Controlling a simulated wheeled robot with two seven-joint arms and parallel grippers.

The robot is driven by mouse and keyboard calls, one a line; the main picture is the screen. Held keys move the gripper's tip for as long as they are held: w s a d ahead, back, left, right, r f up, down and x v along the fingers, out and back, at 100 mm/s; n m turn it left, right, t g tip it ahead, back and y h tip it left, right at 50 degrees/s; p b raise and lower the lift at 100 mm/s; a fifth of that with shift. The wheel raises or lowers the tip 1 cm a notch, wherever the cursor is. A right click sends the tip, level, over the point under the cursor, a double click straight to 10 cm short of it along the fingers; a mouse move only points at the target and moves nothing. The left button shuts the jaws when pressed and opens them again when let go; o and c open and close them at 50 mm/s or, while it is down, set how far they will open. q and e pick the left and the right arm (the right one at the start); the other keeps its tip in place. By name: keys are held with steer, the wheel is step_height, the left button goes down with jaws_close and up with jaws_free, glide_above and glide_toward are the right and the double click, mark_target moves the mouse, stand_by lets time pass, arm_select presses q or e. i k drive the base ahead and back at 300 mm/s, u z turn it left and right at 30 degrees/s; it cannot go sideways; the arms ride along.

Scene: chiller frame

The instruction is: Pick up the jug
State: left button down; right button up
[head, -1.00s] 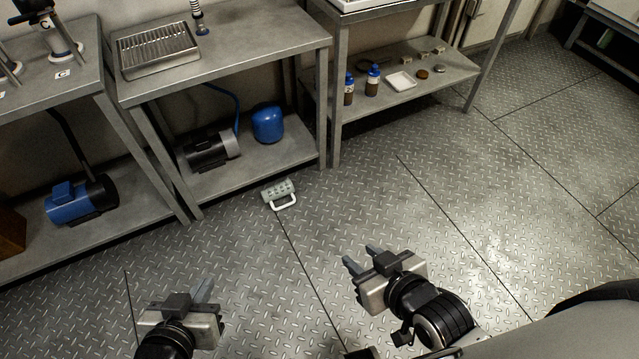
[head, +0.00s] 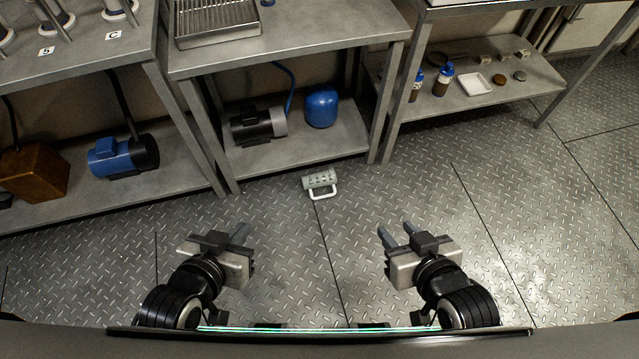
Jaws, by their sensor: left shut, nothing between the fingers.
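The jug (head: 318,180) is a small pale grey-green vessel with dark markings and a white handle. It lies on its side on the floor in front of the middle bench, handle towards me. My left gripper (head: 240,232) is at the lower left of the jug, well apart from it, with its fingers close together and nothing between them. My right gripper (head: 397,231) is at the lower right of the jug, also apart from it, with its two fingers spread and empty.
The middle bench (head: 290,50) stands behind the jug; its lower shelf holds a black-and-grey motor (head: 258,125) and a blue tank (head: 321,107). A blue motor (head: 122,156) and brown box (head: 35,173) sit on the left shelf. Bottles (head: 442,80) stand at right. The near floor is clear.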

mark_target(321, 178)
steer(key=k, duration=0.65)
steer(key=z, duration=1.75)
steer(key=i, duration=1.8)
steer(key=u, duration=3.3)
